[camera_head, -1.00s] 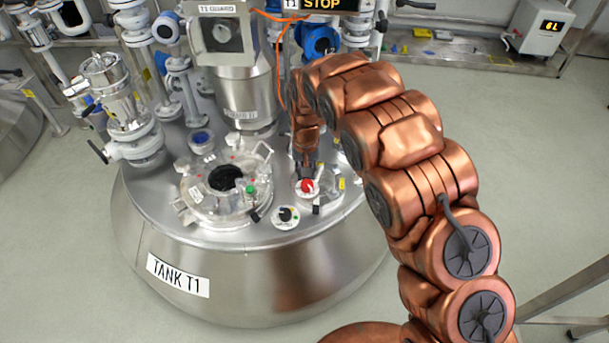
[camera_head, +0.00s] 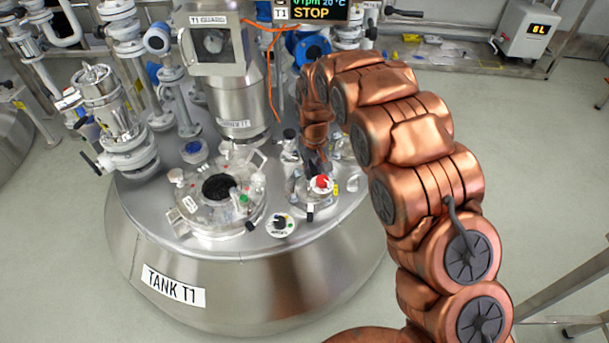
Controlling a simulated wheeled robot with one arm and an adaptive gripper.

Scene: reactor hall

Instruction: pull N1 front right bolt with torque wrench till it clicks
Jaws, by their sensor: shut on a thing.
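My gripper (camera_head: 317,160) points down over the right part of the tank top, at the end of my copper arm. It is shut on what appears to be the torque wrench, but the tool is small and mostly hidden. A small round red part (camera_head: 321,182) shows just below the gripper, above a small metal nozzle (camera_head: 318,197) on the tank lid. I cannot tell whether the red part belongs to the tool or the nozzle. No N1 label is readable, and the single bolts cannot be made out.
The steel tank (camera_head: 255,280) is labelled TANK T1. The guarded mixer column (camera_head: 235,100) stands behind, with an orange cable (camera_head: 270,85). Open floor lies to the right.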

